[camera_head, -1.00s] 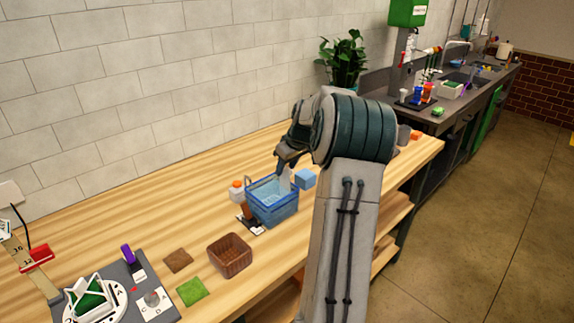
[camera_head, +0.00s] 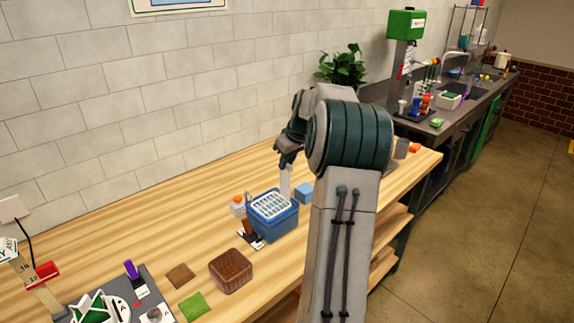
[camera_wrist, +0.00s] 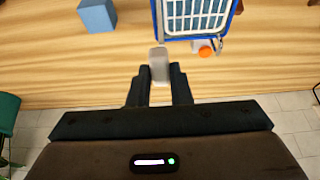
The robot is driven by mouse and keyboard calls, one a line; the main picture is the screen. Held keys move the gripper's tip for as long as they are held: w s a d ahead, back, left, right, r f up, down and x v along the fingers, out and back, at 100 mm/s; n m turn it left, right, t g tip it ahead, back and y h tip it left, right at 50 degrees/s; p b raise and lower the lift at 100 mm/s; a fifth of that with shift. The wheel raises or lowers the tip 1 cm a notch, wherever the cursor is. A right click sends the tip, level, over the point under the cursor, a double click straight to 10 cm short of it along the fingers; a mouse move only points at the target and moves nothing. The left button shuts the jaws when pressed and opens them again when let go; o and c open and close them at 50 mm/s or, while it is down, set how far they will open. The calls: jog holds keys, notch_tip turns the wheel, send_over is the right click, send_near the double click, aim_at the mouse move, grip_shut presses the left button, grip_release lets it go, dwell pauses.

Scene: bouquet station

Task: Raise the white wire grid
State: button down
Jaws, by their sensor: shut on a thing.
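The white wire grid (camera_head: 272,206) lies roughly level at the top of the blue basket (camera_head: 276,230). It also shows inside the blue rim in the wrist view (camera_wrist: 198,16). A pale upright handle (camera_head: 285,182) rises at the basket's back right corner towards my gripper (camera_head: 287,157). In the wrist view my gripper (camera_wrist: 160,72) is shut on this pale handle (camera_wrist: 159,60), beside the basket's edge. The join between handle and grid is not clear.
A blue cube (camera_head: 304,192) stands right of the basket, and an orange-capped bottle (camera_head: 238,205) at its left. The tiled wall runs behind the table.

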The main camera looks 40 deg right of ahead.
jog(key=shift+w+r, duration=0.1)
jog(key=shift+r, duration=0.25)
jog(key=c, duration=1.5)
grip_release()
jog(key=shift+o, duration=0.9)
jog(key=b+v, duration=0.2)
jog(key=v, duration=1.1)
jog(key=shift+s+r, duration=0.3)
jog(key=shift+r, duration=0.05)
